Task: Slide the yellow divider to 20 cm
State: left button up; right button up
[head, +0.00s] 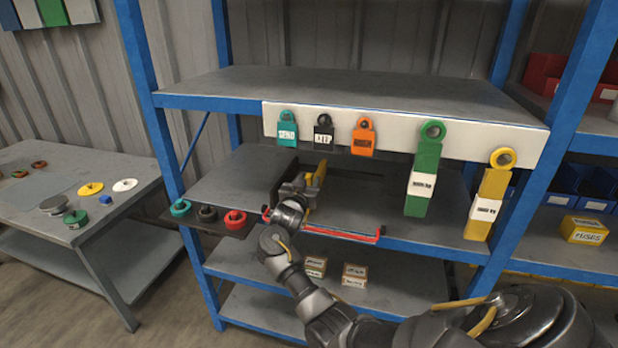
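The yellow divider (320,174) stands upright on the middle shelf of the blue rack, as a narrow yellow strip partly hidden by my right gripper. My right gripper (303,188) reaches in from the lower right and is right at the divider, overlapping its near side. Its fingertips are too small and too covered to show whether they are open or shut, or touch the divider. A red strip (340,233) runs along the shelf's front edge, partly behind my arm. No scale marks are readable. My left gripper is not in view.
A white board (390,139) above carries small hanging tags, a long green tag (424,172) and a long yellow tag (487,200). Green, black and red ring pieces sit on a dark ledge (205,222) at left. The shelf right of the divider looks clear.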

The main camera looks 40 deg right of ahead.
jog(key=shift+x, duration=0.95)
jog(key=shift+a, duration=0.1)
grip_shut()
